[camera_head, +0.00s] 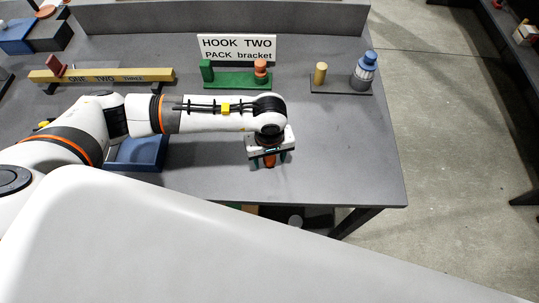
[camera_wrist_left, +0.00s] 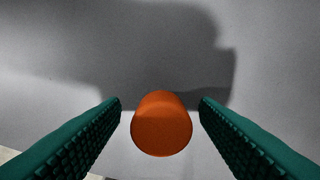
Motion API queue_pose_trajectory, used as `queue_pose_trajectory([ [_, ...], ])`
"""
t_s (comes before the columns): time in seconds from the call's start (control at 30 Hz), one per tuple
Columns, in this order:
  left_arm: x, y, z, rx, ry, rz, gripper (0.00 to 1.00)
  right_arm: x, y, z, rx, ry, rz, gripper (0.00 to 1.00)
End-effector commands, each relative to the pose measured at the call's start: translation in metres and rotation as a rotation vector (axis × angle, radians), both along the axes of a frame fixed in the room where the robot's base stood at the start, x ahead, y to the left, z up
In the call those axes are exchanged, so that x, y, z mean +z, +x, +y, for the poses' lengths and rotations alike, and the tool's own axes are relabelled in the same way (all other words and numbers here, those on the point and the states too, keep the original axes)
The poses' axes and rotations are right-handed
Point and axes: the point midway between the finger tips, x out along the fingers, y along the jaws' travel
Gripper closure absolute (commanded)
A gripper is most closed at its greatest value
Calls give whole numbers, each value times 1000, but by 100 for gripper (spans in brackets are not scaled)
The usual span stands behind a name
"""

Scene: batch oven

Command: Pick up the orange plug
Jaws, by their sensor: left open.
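The orange plug (camera_wrist_left: 161,125) stands on the grey table between the two green ridged fingers of my left gripper (camera_wrist_left: 160,112) in the left wrist view. A gap shows on each side of the plug, so the fingers do not touch it. In the head view my left gripper (camera_head: 269,160) points down at the table's front part, with the orange plug (camera_head: 269,161) partly hidden under it. My left gripper is open. My right gripper is not in view.
A green bracket (camera_head: 235,84) with a green and an orange-red peg stands behind, below a white sign (camera_head: 237,47). A dark stand (camera_head: 340,88) holds a yellow peg and a blue-topped piece. A yellow bar (camera_head: 100,76) and a blue tray (camera_head: 140,154) lie left. The table's right front is clear.

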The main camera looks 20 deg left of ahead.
Motion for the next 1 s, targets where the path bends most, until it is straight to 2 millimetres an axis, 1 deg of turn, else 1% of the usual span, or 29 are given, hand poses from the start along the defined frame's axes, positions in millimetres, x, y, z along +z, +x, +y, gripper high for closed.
queue_pose_trajectory([
  [0.13,0,0,0,0,-1,-1,44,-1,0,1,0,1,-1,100],
  [0.17,0,0,0,0,-1,-1,46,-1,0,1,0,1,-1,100],
  [0.2,0,0,0,0,-1,-1,53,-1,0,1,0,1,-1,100],
  [0.43,0,0,0,0,-1,-1,90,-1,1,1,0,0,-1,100],
  [0.47,0,0,0,0,-1,-1,92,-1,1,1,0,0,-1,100],
  [0.67,1,0,0,0,-1,-1,92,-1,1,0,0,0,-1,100],
  [0.77,5,1,-1,0,-3,-3,92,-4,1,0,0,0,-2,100],
  [0.87,19,2,-1,-1,-3,-6,92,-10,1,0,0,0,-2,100],
  [1.0,47,2,0,-2,-3,-8,92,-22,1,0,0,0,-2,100],
])
